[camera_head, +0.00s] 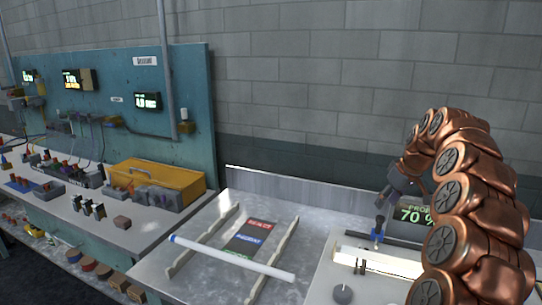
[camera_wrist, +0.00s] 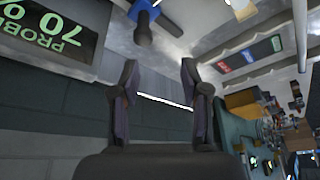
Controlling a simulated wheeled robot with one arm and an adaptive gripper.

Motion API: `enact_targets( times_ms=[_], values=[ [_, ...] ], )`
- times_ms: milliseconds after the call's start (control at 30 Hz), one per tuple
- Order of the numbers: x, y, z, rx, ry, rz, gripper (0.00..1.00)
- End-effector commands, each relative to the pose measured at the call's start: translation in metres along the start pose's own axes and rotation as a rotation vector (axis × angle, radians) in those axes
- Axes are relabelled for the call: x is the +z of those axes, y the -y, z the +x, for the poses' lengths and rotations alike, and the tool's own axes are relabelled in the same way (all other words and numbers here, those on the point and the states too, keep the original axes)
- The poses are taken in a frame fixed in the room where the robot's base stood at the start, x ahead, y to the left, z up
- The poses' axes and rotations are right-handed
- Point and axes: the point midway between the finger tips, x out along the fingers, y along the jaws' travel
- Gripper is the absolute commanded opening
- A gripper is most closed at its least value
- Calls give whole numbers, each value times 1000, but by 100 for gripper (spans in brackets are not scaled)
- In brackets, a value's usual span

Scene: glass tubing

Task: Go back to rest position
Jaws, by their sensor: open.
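My gripper (camera_head: 392,190) is at the end of my copper-coloured arm, above the back of the right-hand bench, left of the display. In the wrist view my gripper (camera_wrist: 160,75) has its two dark fingers apart, with nothing between them. A long white tube with a blue end (camera_head: 230,258) lies across two pale notched rails on the bench, well to the left of my gripper. A blue-handled fixture (camera_head: 378,229) stands just below my gripper; it also shows in the wrist view (camera_wrist: 145,14), beyond the fingertips.
A display reading "PROBE 70 %" (camera_head: 414,214) stands behind my arm. A bright white bar (camera_head: 380,260) and a grey knob (camera_head: 343,294) are on the right-hand unit. A coloured label panel (camera_head: 248,238) lies between the rails. A yellow case (camera_head: 155,182) sits on the left bench.

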Motion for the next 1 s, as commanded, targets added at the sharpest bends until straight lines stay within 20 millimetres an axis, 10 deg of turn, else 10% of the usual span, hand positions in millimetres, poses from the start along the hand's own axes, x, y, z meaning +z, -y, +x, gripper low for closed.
enact_targets(
  times_ms=[467,1000],
  values=[
    [41,163,-30,-115,107,-26,46],
    [186,289,-47,-89,318,54,46]
  ],
)
